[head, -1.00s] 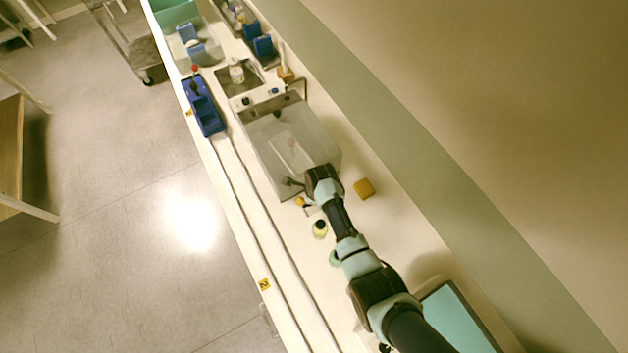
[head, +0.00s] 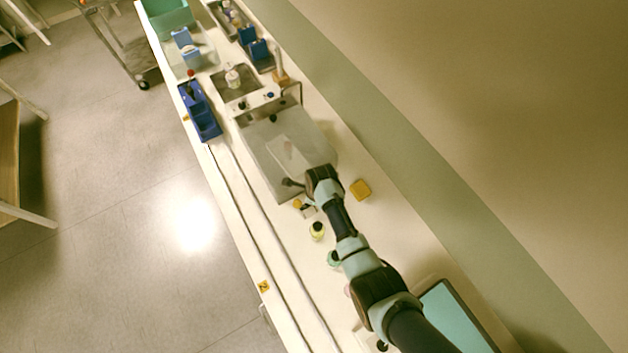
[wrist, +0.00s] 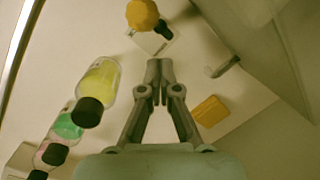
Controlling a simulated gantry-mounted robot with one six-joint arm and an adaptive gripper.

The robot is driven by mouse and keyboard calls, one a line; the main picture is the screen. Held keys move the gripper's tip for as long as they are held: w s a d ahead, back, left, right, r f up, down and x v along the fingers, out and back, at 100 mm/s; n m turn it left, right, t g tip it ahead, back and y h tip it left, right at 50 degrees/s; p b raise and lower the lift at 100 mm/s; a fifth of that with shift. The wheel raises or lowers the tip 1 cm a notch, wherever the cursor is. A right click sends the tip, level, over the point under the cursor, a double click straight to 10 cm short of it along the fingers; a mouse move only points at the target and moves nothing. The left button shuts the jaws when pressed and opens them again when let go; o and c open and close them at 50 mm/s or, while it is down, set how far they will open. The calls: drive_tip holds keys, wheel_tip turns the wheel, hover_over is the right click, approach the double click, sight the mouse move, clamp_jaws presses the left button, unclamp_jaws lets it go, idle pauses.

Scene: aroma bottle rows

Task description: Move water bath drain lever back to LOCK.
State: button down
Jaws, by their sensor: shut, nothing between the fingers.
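The water bath (head: 262,150) is a grey box on the bench in the head view. Its wall (wrist: 275,60) fills the upper right of the wrist view. A small grey bent lever-like part (wrist: 222,67) sticks out by that wall, right of my fingers. An orange ball knob (wrist: 142,14) with a dark piece and a white plate lies beyond my fingertips; the knob also shows in the head view (head: 297,203). I cannot read any LOCK mark. My gripper (wrist: 160,92) is shut and empty, apart from the knob in the picture.
A yellow-green bottle (wrist: 97,88), a green bottle (wrist: 68,124) and a pink one (wrist: 48,153) stand left of my gripper, all dark-capped. A yellow block (wrist: 210,111) lies to the right.

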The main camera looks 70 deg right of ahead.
drive_tip(key=s+a+r+p, duration=0.3)
drive_tip(key=r, duration=0.7)
drive_tip(key=shift+r, duration=0.3)
drive_tip(key=shift+s+d, duration=0.1)
drive_tip(key=w+a+r+n+t+h+p, duration=0.1)
drive_tip(key=w+a+r+n+t+p, duration=0.15)
drive_tip(key=w+a+r+n, duration=0.55)
drive_tip(key=w+a+r+n+t+h+p, duration=0.1)
drive_tip(key=w+a+r+n+t+p, duration=0.15)
drive_tip(key=w+a+r+n, duration=0.55)
drive_tip(key=s+a+r+n+t+y+p, duration=0.1)
drive_tip(key=s+a+r+n+t, duration=0.1)
drive_tip(key=a+r+n, duration=0.6)
drive_tip(key=s+a+r+n+t+y+p, duration=0.1)
drive_tip(key=s+a+r+n+t, duration=0.2)
drive_tip(key=a+r+n, duration=0.5)
wheel_tip(320, 180, up, 7)
drive_tip(key=shift+a+f+n+t+y, duration=0.15)
drive_tip(key=shift+a+n+t+y, duration=0.3)
drive_tip(key=shift+n, duration=0.55)
drive_tip(key=shift+d, duration=0.1)
